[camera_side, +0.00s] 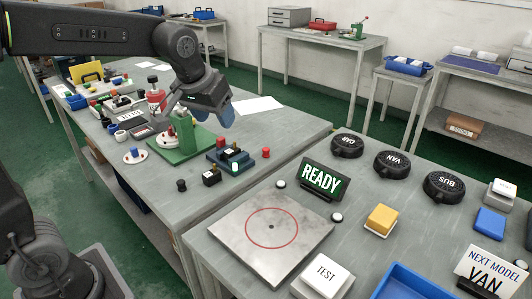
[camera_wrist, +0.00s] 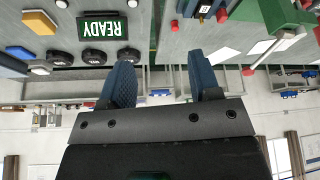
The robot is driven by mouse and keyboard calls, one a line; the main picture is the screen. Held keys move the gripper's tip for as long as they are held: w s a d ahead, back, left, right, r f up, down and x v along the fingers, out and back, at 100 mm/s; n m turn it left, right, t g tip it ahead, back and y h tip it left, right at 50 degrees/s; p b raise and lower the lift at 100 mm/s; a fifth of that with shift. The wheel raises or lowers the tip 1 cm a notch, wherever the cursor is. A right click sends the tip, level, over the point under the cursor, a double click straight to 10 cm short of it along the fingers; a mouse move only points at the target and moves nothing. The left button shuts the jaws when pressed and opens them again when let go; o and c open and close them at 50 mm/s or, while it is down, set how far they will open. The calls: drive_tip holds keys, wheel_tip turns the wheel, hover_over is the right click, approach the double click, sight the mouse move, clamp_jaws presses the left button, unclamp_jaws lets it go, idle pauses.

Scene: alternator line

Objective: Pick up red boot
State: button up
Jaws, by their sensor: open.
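A small upright red cylinder, which looks like the red boot (camera_side: 266,153), stands on the grey bench to the right of a blue holder (camera_side: 237,166). It also seems to show near the top of the wrist view (camera_wrist: 222,15), where the scene is upside down. My gripper (camera_side: 217,108) is above the bench, up and left of the red boot in the side view and apart from it. Its two blue fingers stand wide apart in the wrist view (camera_wrist: 160,75), with nothing between them.
A green press (camera_side: 187,140) with red parts stands close below my gripper. Small black parts (camera_side: 211,176) stand near the blue holder. The front bench has a metal plate (camera_side: 271,258), a READY sign (camera_side: 325,179) and round black pieces (camera_side: 392,164). Bare bench lies around the red boot.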

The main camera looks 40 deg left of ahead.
drive_tip(key=w+a+f+n, duration=0.1)
drive_tip(key=w+a+f, duration=0.1)
drive_tip(key=w, duration=0.6)
drive_tip(key=n+g+y, duration=0.1)
drive_tip(key=n, duration=0.2)
approach(266, 149)
drive_tip(key=x, duration=0.3)
drive_tip(key=shift+s+d+f, duration=0.1)
drive_tip(key=shift+d+f, duration=0.1)
drive_tip(key=shift+f, duration=0.05)
drive_tip(key=shift+y, duration=0.3)
drive_tip(key=shift+x, duration=3.15)
drive_tip(key=c, duration=1)
drive_tip(key=shift+r, duration=0.1)
